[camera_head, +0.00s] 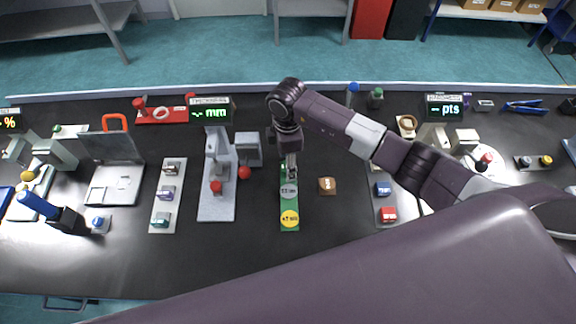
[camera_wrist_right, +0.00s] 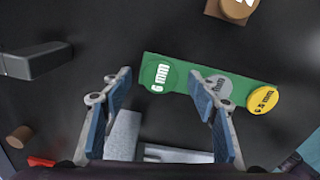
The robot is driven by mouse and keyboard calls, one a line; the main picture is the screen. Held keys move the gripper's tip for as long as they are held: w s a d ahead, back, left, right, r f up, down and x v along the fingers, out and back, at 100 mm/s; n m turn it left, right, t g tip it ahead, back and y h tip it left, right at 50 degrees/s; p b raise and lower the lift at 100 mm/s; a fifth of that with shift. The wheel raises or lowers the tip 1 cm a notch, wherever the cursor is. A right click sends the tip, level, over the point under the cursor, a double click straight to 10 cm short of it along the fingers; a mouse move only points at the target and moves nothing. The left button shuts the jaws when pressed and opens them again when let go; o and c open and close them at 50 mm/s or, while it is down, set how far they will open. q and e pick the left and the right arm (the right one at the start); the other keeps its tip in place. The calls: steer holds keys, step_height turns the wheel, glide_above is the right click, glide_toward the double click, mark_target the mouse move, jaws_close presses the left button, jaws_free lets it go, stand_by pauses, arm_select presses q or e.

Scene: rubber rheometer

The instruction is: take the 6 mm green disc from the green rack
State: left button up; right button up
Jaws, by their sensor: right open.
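The green rack (camera_head: 290,227) lies on the dark bench near the middle in the head view, and it also shows in the right wrist view (camera_wrist_right: 187,85). In the wrist view it holds a green disc (camera_wrist_right: 158,76) marked 6 mm at its left end, a grey disc (camera_wrist_right: 217,87) in the middle and a yellow disc (camera_wrist_right: 262,99) at the right end. My right gripper (camera_wrist_right: 161,79) is open above the rack, with the green disc showing between its fingertips. In the head view the gripper covers the green disc. My left gripper is not in view.
A gauge stand with a grey base (camera_head: 217,204) is left of the rack, below a mm display (camera_head: 209,113). A brown block (camera_head: 327,185) lies just right of the rack. A pale tray (camera_head: 378,218) with blue and red blocks is farther right.

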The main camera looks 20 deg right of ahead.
steer(key=c, duration=0.9)
steer(key=shift+r, duration=0.1)
steer(key=shift+c, duration=0.2)
